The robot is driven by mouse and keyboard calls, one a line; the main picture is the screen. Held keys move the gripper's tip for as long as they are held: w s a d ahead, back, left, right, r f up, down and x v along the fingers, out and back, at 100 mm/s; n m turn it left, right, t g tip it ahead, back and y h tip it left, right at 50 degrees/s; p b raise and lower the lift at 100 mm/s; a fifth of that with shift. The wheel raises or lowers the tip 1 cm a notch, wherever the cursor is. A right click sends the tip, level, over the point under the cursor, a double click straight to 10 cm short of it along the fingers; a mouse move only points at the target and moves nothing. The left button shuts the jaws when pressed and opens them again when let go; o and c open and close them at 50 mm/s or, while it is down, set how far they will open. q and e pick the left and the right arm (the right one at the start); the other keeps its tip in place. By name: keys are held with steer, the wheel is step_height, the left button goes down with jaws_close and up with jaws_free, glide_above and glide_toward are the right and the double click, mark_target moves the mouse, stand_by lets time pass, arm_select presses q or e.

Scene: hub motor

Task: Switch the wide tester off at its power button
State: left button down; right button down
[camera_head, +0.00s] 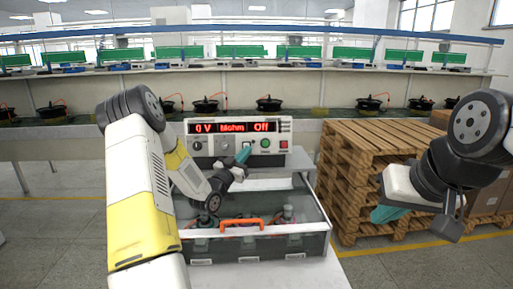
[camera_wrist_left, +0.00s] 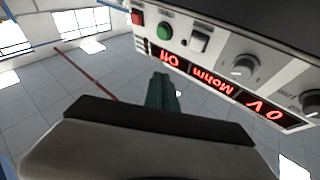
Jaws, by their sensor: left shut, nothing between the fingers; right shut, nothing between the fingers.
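The wide tester (camera_head: 209,129) stands on the bench. Its red display (camera_head: 235,128) is lit and reads "0 V", "Mohm", "Off". At the right of its panel is a red button (camera_head: 283,144), with a green button (camera_head: 265,143) to its left. In the left wrist view the panel is upside down, with the red button (camera_wrist_left: 137,18) and green button (camera_wrist_left: 164,31) near the top and a white switch (camera_wrist_left: 200,40) beside them. My left gripper (camera_head: 243,155) is shut and empty in front of the panel, left of the green button; its teal fingers (camera_wrist_left: 160,92) show apart from the buttons. My right gripper (camera_head: 388,214) is shut and empty at the right.
A clear-lidded box (camera_head: 300,243) with an orange handle (camera_head: 240,226) is in front of the tester. Wooden pallets (camera_head: 350,165) are stacked at the right, with cardboard boxes (camera_head: 489,200) beside them. Behind runs a long line with several black hub motors (camera_head: 268,103).

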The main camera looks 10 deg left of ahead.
arm_select(q)
steer(key=s, duration=0.3)
steer(key=s+d+r, duration=0.1)
steer(key=shift+s+d, duration=0.1)
steer(key=shift+s, duration=0.05)
stand_by(1.2)
